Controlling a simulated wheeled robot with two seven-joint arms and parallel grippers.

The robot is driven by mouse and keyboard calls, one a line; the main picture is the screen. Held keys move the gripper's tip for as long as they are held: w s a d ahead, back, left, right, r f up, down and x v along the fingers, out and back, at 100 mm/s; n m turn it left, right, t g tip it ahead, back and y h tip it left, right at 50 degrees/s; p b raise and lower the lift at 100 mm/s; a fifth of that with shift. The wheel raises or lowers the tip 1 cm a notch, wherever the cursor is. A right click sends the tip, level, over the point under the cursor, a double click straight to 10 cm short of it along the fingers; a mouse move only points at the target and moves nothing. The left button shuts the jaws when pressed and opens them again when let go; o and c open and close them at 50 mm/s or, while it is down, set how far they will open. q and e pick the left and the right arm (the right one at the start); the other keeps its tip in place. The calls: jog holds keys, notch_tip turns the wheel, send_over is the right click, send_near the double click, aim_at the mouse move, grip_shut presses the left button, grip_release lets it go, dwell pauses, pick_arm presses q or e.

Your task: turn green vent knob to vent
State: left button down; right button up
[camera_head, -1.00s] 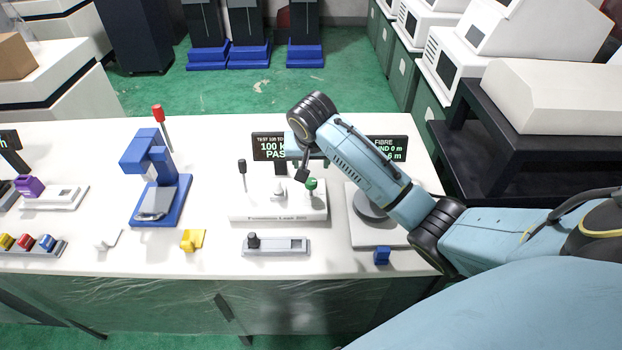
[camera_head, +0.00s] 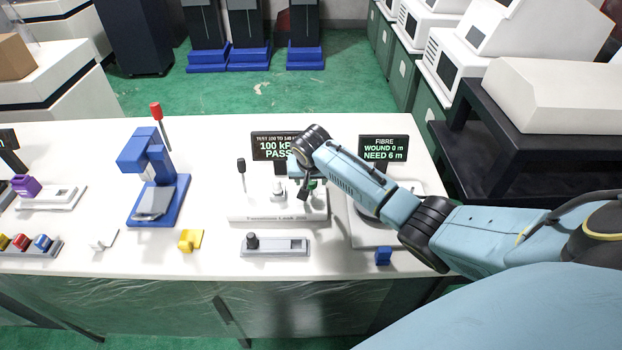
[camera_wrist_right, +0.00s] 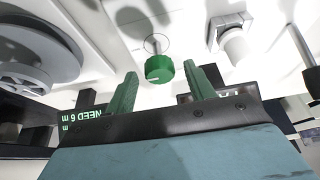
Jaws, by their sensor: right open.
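The green vent knob (camera_wrist_right: 160,69) is a round green cap with a white mark, on a thin stem, in the right wrist view. It stands on the right side of the white leak-test unit (camera_head: 245,213) and is partly hidden by my gripper in the head view (camera_head: 313,184). My right gripper (camera_wrist_right: 161,88) is open, its green fingers on either side of the knob in the picture, with gaps at both sides. It also shows over the unit in the head view (camera_head: 303,189). My left gripper is not in view.
A black-knobbed lever (camera_head: 241,164) rises from the unit's left side. A display (camera_head: 272,146) reading "100 kP… PASS" stands behind. A fibre display (camera_head: 383,149) and a winding station (camera_head: 368,235) are to the right. A blue press (camera_head: 178,205) stands left.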

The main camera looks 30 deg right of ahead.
jog(key=c, duration=1)
